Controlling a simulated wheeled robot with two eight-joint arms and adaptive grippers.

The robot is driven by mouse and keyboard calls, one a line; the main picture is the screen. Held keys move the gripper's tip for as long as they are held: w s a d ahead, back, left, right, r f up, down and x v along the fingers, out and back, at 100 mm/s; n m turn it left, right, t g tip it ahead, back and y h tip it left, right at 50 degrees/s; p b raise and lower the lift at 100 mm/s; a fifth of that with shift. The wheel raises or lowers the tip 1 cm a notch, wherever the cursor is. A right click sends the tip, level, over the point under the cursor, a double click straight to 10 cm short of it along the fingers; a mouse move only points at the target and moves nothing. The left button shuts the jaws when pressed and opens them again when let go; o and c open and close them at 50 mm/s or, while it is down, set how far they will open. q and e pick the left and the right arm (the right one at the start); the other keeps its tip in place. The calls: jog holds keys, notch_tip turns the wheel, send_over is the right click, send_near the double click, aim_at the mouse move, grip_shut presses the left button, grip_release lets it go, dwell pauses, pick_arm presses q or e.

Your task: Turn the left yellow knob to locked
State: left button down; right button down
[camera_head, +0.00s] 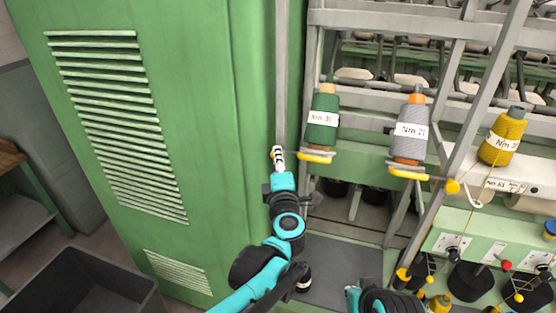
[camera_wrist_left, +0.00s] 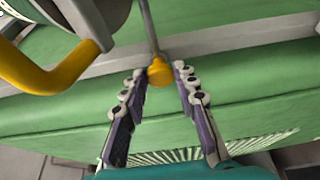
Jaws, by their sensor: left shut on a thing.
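The left yellow knob (camera_wrist_left: 160,72) is a small rounded knob on the end of a thin grey rod in the left wrist view. My left gripper (camera_wrist_left: 158,78) has its two segmented fingers on either side of the knob, shut on it. In the head view my left gripper (camera_head: 278,156) is at the grey post beside the green cabinet, left of the green yarn cone (camera_head: 323,118). A speck of yellow shows at its fingertips there; the gripper mostly hides the knob. My right gripper is not in view; only part of the right arm shows at the bottom.
A curved yellow handle (camera_wrist_left: 42,75) is close to the left finger in the wrist view. A grey cone (camera_head: 411,128) and a yellow cone (camera_head: 503,138) stand to the right. The green cabinet (camera_head: 222,130) fills the left. A dark bin (camera_head: 100,292) stands on the floor.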

pick_arm(q)
jog(key=c, duration=1.5)
grip_release()
jog(key=shift+a, duration=0.1)
jog(key=shift+o, duration=0.2)
jog(key=s, duration=1.2)
jog(key=shift+d, duration=0.45)
